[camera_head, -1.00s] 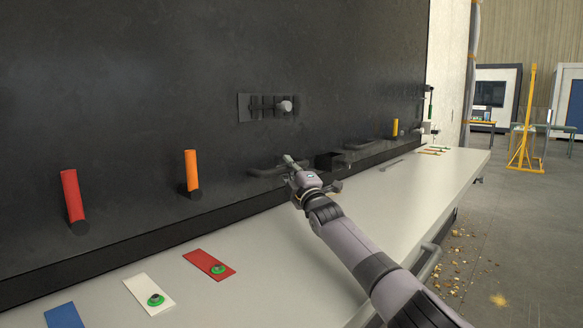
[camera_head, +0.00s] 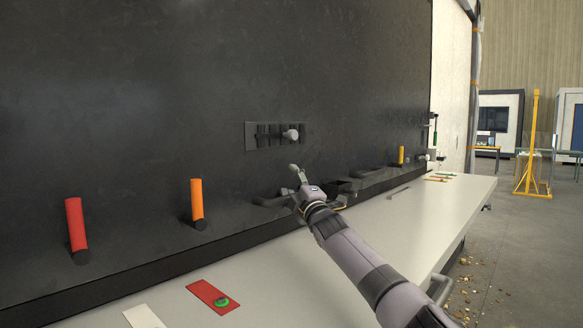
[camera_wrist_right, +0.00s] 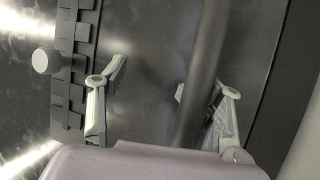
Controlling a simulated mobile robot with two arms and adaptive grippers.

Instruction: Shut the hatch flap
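The hatch flap is hard to tell from the dark wall. The wrist view shows a smooth dark panel (camera_wrist_right: 150,45), perhaps the flap, beside a notched strip (camera_wrist_right: 78,60) with a round knob (camera_wrist_right: 45,61). My right gripper (camera_head: 318,180) is in front of the wall, below the same strip (camera_head: 268,136) and knob (camera_head: 290,134) in the head view. Its fingers are spread apart in the wrist view (camera_wrist_right: 155,95). A dark bar (camera_wrist_right: 203,70) runs between them, nearer the right finger; contact cannot be told. My left gripper is not in view.
A pale ledge (camera_head: 420,212) runs along the wall's foot. Red (camera_head: 75,225), orange (camera_head: 197,200) and yellow (camera_head: 401,154) handles stick out from the wall. A red plate (camera_head: 208,292) lies on the ledge. Open floor (camera_head: 520,250) is at the right.

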